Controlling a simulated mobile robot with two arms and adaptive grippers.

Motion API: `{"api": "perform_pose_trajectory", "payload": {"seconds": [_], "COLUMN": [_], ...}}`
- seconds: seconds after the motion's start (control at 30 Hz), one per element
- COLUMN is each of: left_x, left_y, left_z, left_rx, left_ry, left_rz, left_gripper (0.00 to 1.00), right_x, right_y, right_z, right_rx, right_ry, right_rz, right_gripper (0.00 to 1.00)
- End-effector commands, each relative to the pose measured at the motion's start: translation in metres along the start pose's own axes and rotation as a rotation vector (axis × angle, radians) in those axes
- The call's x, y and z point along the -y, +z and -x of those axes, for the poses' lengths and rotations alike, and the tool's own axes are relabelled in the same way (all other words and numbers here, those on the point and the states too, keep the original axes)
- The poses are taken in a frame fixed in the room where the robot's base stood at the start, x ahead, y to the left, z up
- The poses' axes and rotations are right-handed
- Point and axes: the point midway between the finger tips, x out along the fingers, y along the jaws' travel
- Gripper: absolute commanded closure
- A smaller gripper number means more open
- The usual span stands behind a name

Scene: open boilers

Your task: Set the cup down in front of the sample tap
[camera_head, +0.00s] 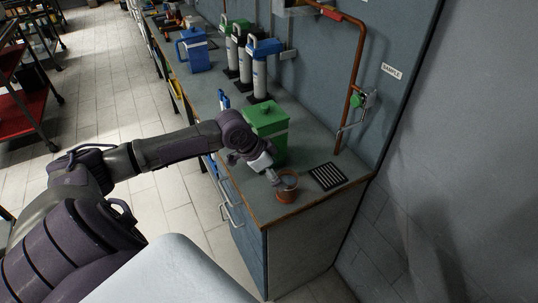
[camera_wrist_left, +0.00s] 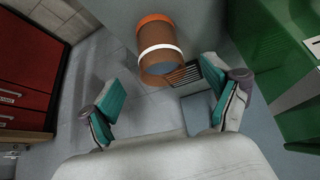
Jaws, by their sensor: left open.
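The brown cup (camera_head: 287,190) appears to stand upright on the counter near its front end, to the left of the black drain grille (camera_head: 328,176). In the left wrist view the cup (camera_wrist_left: 160,48) shows a pale band and an orange end. The sample tap (camera_head: 359,100) with a green handle is on the wall beyond the grille, under a SAMPLE label (camera_head: 391,72). My left gripper (camera_head: 271,177) is beside the cup. In the left wrist view its teal-padded fingers (camera_wrist_left: 168,98) are spread, with the cup just beyond them and nothing between the pads. My right gripper is not seen.
A green container (camera_head: 268,134) stands close behind my left gripper; it fills the right side of the wrist view. A copper pipe (camera_head: 353,65) runs down the wall.

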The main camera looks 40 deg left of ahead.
Motion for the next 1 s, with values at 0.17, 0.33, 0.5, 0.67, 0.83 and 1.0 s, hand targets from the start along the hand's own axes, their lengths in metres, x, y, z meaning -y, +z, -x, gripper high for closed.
{"api": "perform_pose_trajectory", "payload": {"seconds": [0.17,0.33,0.5,0.67,0.83,1.0], "left_x": [0.001,0.0,0.0,0.0,0.0,-0.007], "left_y": [0.002,0.001,0.0,0.0,0.0,0.003], "left_z": [0.031,0.045,0.048,0.048,0.048,0.042], "left_rx": [0.004,0.002,0.001,0.001,0.001,0.006], "left_ry": [-0.003,0.0,0.001,0.001,0.001,0.01], "left_rz": [-0.002,0.0,0.0,0.0,0.0,-0.006], "left_gripper": [0.11,0.11,0.11,0.11,0.11,0.11], "right_x": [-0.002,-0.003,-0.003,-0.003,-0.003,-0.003], "right_y": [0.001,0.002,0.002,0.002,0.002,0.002], "right_z": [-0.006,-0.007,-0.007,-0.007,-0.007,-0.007], "right_rx": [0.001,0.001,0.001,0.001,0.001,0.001], "right_ry": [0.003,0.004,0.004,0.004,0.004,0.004], "right_rz": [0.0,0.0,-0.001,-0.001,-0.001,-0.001], "right_gripper": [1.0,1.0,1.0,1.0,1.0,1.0]}}
